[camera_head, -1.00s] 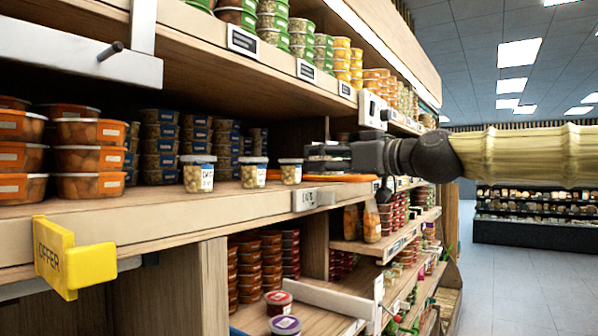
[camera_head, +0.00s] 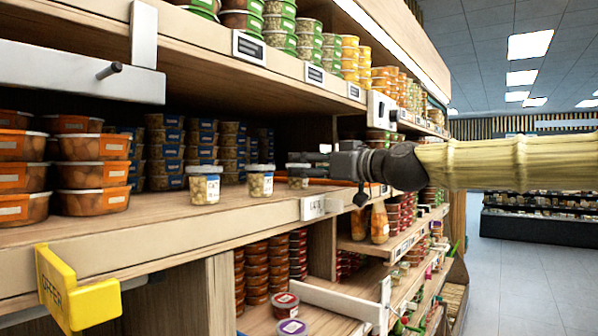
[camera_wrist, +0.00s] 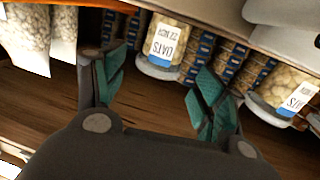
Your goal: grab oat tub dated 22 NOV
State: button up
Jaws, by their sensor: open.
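In the wrist view, a small clear tub (camera_wrist: 168,45) of pale contents has a white label reading OATS 22 NOV, upside down in the picture. It stands ahead of my gripper (camera_wrist: 160,78), roughly between the two green-padded fingers, which are open and empty. A second oat tub (camera_wrist: 285,90) is at the right; its date is not readable.
Stacks of blue-banded tubs (camera_head: 200,145) stand behind the front tubs. Orange-banded tubs (camera_head: 93,175) fill the shelf's left. The upper shelf (camera_head: 275,72) hangs above. A yellow OFFER sign (camera_head: 75,290) juts from the front edge.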

aim_at(307, 166)
jog(key=shift+p+x, duration=0.95)
jog(key=shift+x, duration=1.15)
jog(key=shift+w+d+f, duration=0.1)
jog(key=shift+f, duration=0.05)
jog(key=c, duration=1.2)
